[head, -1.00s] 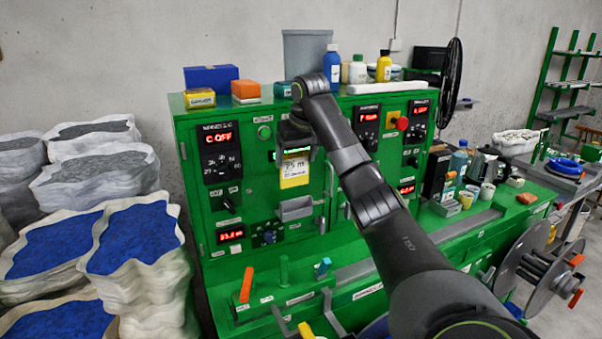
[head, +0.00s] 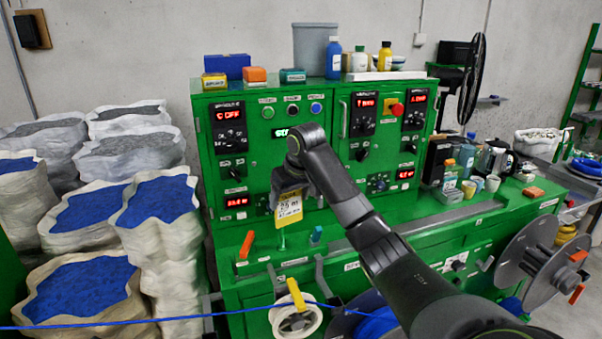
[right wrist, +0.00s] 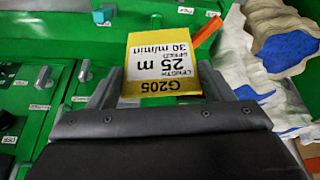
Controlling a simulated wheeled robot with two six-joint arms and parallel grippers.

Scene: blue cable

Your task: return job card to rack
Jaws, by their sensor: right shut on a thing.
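The job card (head: 289,207) is yellow and white, printed with 25 m. My right gripper (head: 286,188) is shut on it and holds it in front of the green machine's panel, above the bench. In the right wrist view the card (right wrist: 163,62) sits between the two fingers of the right gripper (right wrist: 162,88); its print, G205, 25 m and 30 m/min, appears upside down. I cannot make out a rack for the card; my right arm and the card cover part of the panel. My left gripper is out of view.
An orange lever (head: 247,244) and a small blue clamp (head: 316,236) stand on the bench near the card. A white reel (head: 296,318) and a blue cable (head: 150,322) are in front. Sacks of blue granules (head: 160,199) stand left. Bottles and a kettle (head: 495,157) occupy the right.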

